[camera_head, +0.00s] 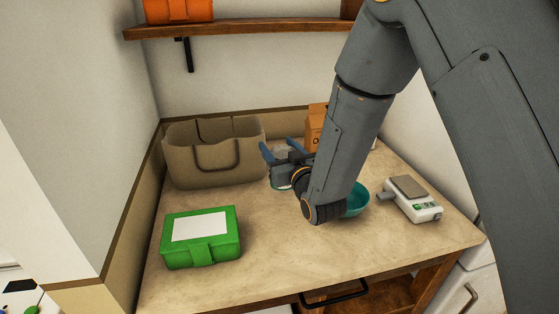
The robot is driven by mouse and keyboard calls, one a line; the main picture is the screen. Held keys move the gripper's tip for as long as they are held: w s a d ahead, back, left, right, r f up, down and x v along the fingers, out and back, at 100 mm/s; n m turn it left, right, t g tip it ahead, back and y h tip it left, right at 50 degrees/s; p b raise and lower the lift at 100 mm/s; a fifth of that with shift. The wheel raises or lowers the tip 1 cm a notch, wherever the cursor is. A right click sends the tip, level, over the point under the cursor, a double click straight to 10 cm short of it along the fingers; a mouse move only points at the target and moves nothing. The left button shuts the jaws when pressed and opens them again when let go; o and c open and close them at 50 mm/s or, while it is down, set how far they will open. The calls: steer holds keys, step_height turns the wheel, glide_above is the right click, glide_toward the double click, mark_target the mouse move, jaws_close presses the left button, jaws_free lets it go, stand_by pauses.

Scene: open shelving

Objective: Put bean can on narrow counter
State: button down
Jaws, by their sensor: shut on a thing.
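My gripper (280,151) is over the back middle of the counter (250,282), beside the beige bag, with its blue fingers pointing toward the back wall. It is shut on a pale grey thing, which I take to be the bean can (279,154). Only a small part of it shows between the fingers; my wrist and forearm hide the rest. I cannot tell whether it touches the counter.
A beige bag (180,162) stands at the back left. A green box (201,255) with a white label lies front left. A teal bowl (357,200), an orange carton (317,125) and a white scale (422,210) are to the right. A wooden shelf (260,29) hangs above. The front middle is clear.

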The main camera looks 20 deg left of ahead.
steer(key=shift+f+p, duration=0.4)
steer(key=shift+f, duration=1.65)
steer(key=shift+f, duration=0.15)
steer(key=c, duration=0.9)
jaws_free()
steer(key=shift+c, duration=0.2)
steer(key=o, duration=0.3)
